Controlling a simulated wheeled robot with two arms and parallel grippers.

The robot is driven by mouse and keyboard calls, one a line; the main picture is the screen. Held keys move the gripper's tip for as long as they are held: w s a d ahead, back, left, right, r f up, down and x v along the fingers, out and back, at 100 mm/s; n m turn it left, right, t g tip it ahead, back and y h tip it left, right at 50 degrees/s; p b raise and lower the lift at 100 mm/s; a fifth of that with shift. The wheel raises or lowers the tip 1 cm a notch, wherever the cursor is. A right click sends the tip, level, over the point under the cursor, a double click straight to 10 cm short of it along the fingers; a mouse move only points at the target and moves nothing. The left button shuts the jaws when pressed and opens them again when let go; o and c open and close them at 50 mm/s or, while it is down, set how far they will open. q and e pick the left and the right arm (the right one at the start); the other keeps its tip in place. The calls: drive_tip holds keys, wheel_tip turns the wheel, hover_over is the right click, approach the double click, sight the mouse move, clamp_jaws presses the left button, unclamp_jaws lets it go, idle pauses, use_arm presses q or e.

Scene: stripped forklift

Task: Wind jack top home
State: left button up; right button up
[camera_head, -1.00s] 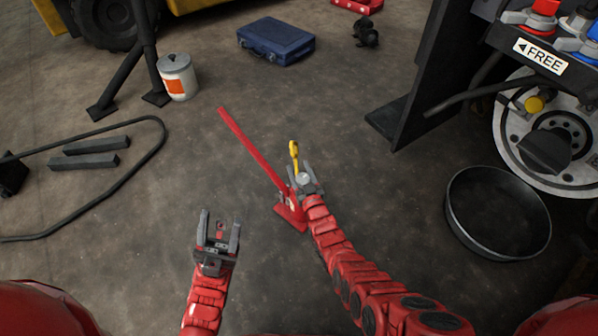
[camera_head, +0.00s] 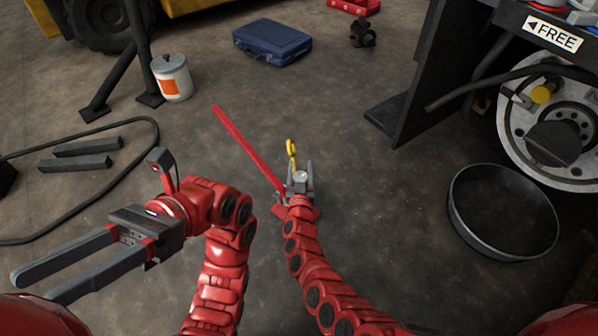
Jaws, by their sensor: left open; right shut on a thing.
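The red jack (camera_head: 303,212) stands on the floor near the middle of the view, with its long red handle (camera_head: 240,142) slanting up to the left. My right gripper (camera_head: 301,172) is over the jack and shut on its round grey top (camera_head: 300,177). The fingers and wrist hide much of the jack's body. A small yellow piece (camera_head: 291,150) shows just beyond the fingers. My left gripper (camera_head: 35,286) is open and empty at the lower left, its two long fingers pointing left, apart from the jack.
A black round pan (camera_head: 463,225) and a wheel hub (camera_head: 510,120) are at the right. A blue case (camera_head: 288,58), a white can (camera_head: 187,75) and a black stand (camera_head: 133,50) are behind. Bars (camera_head: 75,163) and a black hose (camera_head: 157,140) lie left. Floor around the jack is clear.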

drive_tip(key=shift+d+m+h+b, duration=0.2)
drive_tip(key=shift+m+h+b, duration=0.5)
drive_tip(key=shift+h, duration=0.2)
drive_tip(key=shift+d+m+h+b, duration=0.15)
drive_tip(key=shift+m+h+b, duration=0.35)
drive_tip(key=shift+h+b, duration=0.4)
drive_tip(key=m+g+h+b, duration=0.1)
drive_tip(key=m+h+b, duration=0.1)
drive_tip(key=h+b, duration=0.1)
drive_tip(key=shift+s+d, duration=0.1)
drive_tip(key=shift+d, duration=0.05)
drive_tip(key=shift+d+m+g+h+b, duration=0.1)
drive_tip(key=shift+m+g+h+b, duration=0.4)
drive_tip(key=shift+h+b, duration=0.25)
use_arm(q)
drive_tip(key=s+a+f+m+t, duration=0.2)
drive_tip(key=s+a+f, duration=0.4)
drive_tip(key=f, duration=0.4)
drive_tip(key=shift+s+a+f+t+h+b, duration=0.15)
drive_tip(key=shift+s+f+t+h+b, duration=0.25)
drive_tip(key=shift+t, duration=0.3)
use_arm(e)
drive_tip(key=shift+s+d+r+m+g+h, duration=0.1)
drive_tip(key=shift+d+r+m+g+h, duration=0.15)
drive_tip(key=shift+m+g+h, duration=0.45)
use_arm(q)
drive_tip(key=shift+s, duration=0.15)
use_arm(e)
drive_tip(key=shift+d, duration=0.1)
